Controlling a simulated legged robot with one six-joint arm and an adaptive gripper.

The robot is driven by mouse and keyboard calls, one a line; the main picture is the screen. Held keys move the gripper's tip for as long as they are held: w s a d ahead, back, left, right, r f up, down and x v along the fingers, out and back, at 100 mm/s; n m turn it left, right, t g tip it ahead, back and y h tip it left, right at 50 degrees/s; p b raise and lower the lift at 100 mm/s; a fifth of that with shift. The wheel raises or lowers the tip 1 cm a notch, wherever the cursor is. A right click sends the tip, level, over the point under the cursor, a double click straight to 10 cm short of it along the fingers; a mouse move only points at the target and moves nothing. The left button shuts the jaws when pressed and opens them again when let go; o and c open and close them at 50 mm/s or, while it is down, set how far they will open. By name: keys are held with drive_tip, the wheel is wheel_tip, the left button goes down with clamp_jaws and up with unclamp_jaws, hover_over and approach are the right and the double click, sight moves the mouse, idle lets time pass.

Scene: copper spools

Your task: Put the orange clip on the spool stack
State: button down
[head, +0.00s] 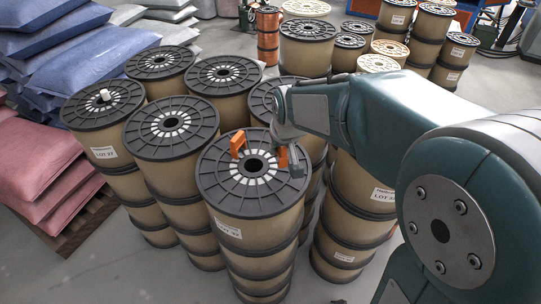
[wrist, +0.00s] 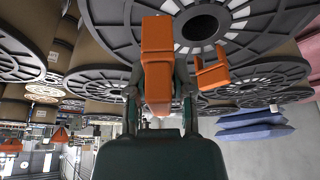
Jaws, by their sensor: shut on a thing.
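My gripper (head: 293,160) is over the right part of the front spool stack's black top flange (head: 222,190). It is shut on an orange clip (head: 283,157), partly hidden by the fingers. In the wrist view, which looks upside down, the held orange clip (wrist: 157,60) sits between the fingers (wrist: 158,100). I cannot tell whether it touches the flange. A second orange clip (head: 237,144) stands on the same flange, left of the center hole. It also shows in the wrist view (wrist: 212,72), apart from the held one.
Other spool stacks (head: 170,128) crowd close behind and left; one bears a small white object (head: 104,95). Blue sacks (head: 60,45) and pink sacks (head: 40,165) are piled at the left. More spools (head: 307,30) stand at the back. Grey floor shows at the front left.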

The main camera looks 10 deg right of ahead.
drive_tip(key=shift+w+a+f, duration=0.25)
drive_tip(key=shift+a+f, duration=0.05)
drive_tip(key=shift+f, duration=0.15)
drive_tip(key=shift+w+a+f, duration=0.2)
drive_tip(key=shift+a+f, duration=0.05)
drive_tip(key=shift+f, duration=0.15)
drive_tip(key=f, duration=0.3)
drive_tip(key=shift+w+a+f, duration=0.1)
drive_tip(key=shift+w+a, duration=0.15)
drive_tip(key=shift+a, duration=0.1)
drive_tip(key=shift+f, duration=0.4)
drive_tip(key=shift+f, duration=0.1)
drive_tip(key=shift+c, duration=2.4)
unclamp_jaws()
drive_tip(key=v, duration=1.2)
